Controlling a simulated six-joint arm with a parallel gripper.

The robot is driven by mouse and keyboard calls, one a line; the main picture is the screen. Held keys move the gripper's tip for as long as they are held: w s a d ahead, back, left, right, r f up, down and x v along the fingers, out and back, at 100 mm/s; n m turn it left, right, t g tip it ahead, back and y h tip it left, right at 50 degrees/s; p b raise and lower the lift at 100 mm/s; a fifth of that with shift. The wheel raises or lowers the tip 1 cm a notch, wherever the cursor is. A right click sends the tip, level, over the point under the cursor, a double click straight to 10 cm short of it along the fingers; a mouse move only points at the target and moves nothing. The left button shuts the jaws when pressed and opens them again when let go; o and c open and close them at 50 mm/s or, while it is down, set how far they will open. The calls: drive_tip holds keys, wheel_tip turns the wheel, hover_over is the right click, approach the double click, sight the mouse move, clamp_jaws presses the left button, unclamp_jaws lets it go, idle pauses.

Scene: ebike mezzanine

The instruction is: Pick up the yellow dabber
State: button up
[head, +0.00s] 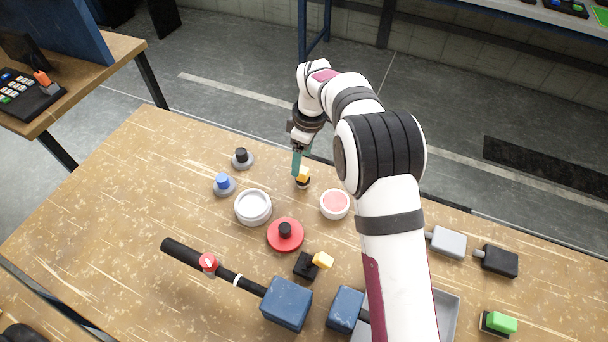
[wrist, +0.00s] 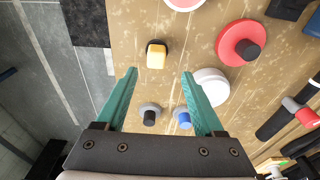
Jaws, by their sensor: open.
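A small yellow-topped piece with a dark base (head: 303,174), which looks like the yellow dabber, stands near the table's far edge. In the wrist view the yellow piece (wrist: 156,57) lies just beyond and between my fingertips, apart from both. My gripper (head: 297,170) has teal fingers and hangs just above and beside it in the head view. The gripper also shows in the wrist view (wrist: 160,73), with its fingers spread and nothing between them.
Near the dabber stand a black-knobbed piece (head: 242,158), a blue-knobbed piece (head: 222,185), a white round dish (head: 253,207), a pink-topped pot (head: 335,204) and a red disc (head: 285,235). A black-handled blue tool (head: 286,303) lies in front. The table's left side is clear.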

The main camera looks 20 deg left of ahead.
sight(303, 170)
drive_tip(key=f, duration=0.6)
drive_tip(key=shift+w+a, duration=0.1)
drive_tip(key=shift+w, duration=0.2)
clamp_jaws()
